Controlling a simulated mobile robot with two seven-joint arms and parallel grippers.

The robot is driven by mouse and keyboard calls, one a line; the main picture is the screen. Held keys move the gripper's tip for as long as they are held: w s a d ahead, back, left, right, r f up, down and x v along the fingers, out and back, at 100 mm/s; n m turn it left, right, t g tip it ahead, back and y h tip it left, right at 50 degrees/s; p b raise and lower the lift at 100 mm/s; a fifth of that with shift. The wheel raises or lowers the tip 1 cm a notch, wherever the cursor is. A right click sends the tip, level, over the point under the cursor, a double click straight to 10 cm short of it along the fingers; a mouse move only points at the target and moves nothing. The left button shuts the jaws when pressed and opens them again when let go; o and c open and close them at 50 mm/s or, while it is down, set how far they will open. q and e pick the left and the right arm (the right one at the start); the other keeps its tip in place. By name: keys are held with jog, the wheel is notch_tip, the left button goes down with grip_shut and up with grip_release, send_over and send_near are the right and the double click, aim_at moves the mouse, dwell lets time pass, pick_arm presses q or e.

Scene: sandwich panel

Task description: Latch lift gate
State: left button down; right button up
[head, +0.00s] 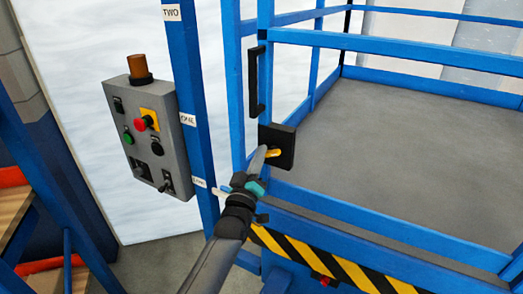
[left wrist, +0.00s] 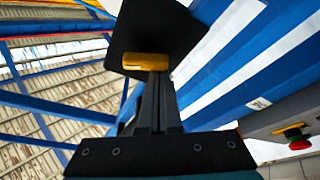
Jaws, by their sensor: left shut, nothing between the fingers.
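The blue lift gate (head: 322,37) stands at the platform's front, with a black vertical handle (head: 256,82) on its post. Below the handle is a square black latch plate (head: 287,135) with a small yellow latch lever (head: 273,153). My left gripper (head: 263,157) is shut and empty, its fingertips at the lever. In the left wrist view, the shut fingers (left wrist: 156,90) reach up to the yellow lever (left wrist: 145,61), which lies across their tips in front of the black plate (left wrist: 155,28). I cannot tell whether they touch. My right gripper is not in view.
A grey control box (head: 145,135) with red and green buttons hangs on a blue post (head: 192,90) at left. Black and yellow striped edging (head: 330,262) runs below the platform. The grey platform floor (head: 410,130) is clear. Wooden shelves (head: 12,215) stand at far left.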

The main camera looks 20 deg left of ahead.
pick_arm(q)
jog(key=n+y, duration=0.1)
jog(key=n, duration=0.1)
jog(key=n+g+p, duration=0.1)
jog(key=n, duration=0.1)
jog(key=shift+f+n+y+p, duration=0.3)
jog(key=shift+f+n+y, duration=0.1)
jog(key=shift+d+f, duration=0.1)
jog(key=shift+f, duration=0.05)
dwell(1.6)
